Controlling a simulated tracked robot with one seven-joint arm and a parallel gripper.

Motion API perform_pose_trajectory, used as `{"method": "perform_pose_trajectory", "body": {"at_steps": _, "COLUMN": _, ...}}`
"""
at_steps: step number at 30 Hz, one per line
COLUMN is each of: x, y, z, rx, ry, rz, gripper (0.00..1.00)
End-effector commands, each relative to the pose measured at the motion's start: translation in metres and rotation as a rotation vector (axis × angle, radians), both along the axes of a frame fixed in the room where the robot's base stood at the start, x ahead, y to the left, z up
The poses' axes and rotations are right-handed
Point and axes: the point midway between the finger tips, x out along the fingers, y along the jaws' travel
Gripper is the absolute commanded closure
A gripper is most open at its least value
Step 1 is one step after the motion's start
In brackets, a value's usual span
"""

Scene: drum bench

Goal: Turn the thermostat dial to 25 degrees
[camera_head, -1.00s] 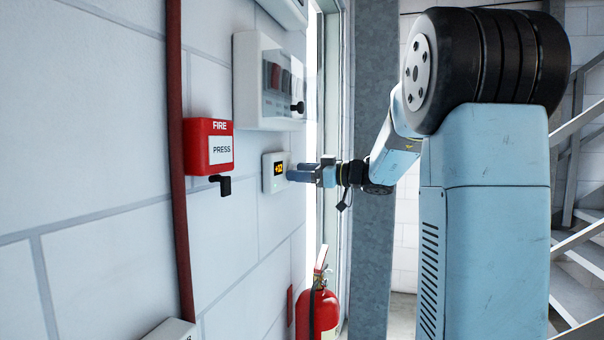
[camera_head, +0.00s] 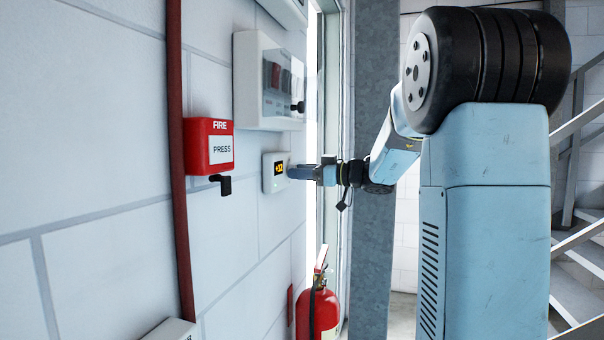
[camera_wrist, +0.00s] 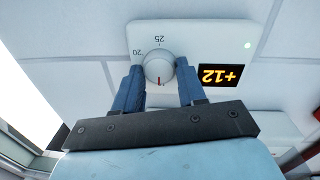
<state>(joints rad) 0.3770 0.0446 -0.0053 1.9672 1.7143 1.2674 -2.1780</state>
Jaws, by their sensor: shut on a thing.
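The thermostat (camera_head: 274,183) is a white box on the wall with a lit yellow display. In the wrist view the thermostat (camera_wrist: 180,35) shows a round white dial (camera_wrist: 159,68) with a red mark, and the numbers 20 and 25 above it. The red mark is on the dial's lower side, away from the 25. The display (camera_wrist: 221,75) appears upside down and reads +12. My gripper (camera_wrist: 160,78) has one blue finger on each side of the dial and is shut on it. In the head view my gripper (camera_head: 291,173) reaches the thermostat from the right.
A red fire call box (camera_head: 209,147) with a black handle is left of the thermostat. A breaker box (camera_head: 262,75) with a clear cover is just above. A red fire extinguisher (camera_head: 318,312) stands below, near the door frame. A red pipe (camera_head: 177,120) runs up the wall.

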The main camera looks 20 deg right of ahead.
Motion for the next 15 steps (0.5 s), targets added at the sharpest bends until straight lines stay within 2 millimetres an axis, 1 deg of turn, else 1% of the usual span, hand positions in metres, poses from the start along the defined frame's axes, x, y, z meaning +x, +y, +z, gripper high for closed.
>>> {"method": "perform_pose_trajectory", "body": {"at_steps": 5, "x": 0.0004, "y": -0.0001, "z": 0.0009, "rx": 0.06, "ry": 0.081, "rz": -0.001, "gripper": 0.9}}
{"method": "perform_pose_trajectory", "body": {"at_steps": 15, "x": 0.0014, "y": -0.0011, "z": 0.0019, "rx": 0.242, "ry": 0.328, "rz": -0.002, "gripper": 0.9}}
